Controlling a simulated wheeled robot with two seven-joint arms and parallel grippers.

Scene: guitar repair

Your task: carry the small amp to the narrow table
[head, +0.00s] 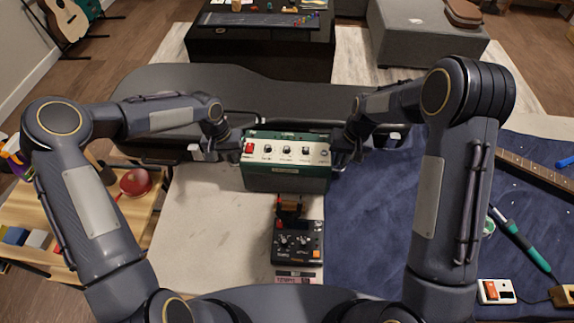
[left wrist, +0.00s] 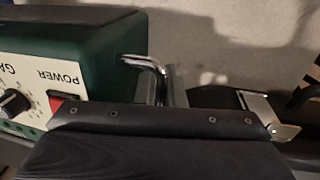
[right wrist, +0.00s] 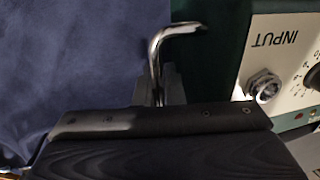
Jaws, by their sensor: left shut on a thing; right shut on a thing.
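The small amp (head: 287,178) is a green box with a cream control panel, knobs and a red switch. It is upright at the middle of the head view, between my two grippers. My left gripper (head: 236,146) is shut on the metal handle (left wrist: 150,72) at the amp's left side. My right gripper (head: 341,150) is shut on the metal handle (right wrist: 158,50) at its right side. The fingertips are mostly hidden. I cannot tell whether the amp clears the bench, nor which table is the narrow one.
A pedal (head: 297,243) sits on the pale bench top (head: 215,235) just in front of the amp. A blue mat (head: 385,220) with tools covers the right. A dark case (head: 250,90) lies behind the amp. Beyond are a black table (head: 262,50) and grey ottoman (head: 425,40). A wooden shelf (head: 120,215) stands left.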

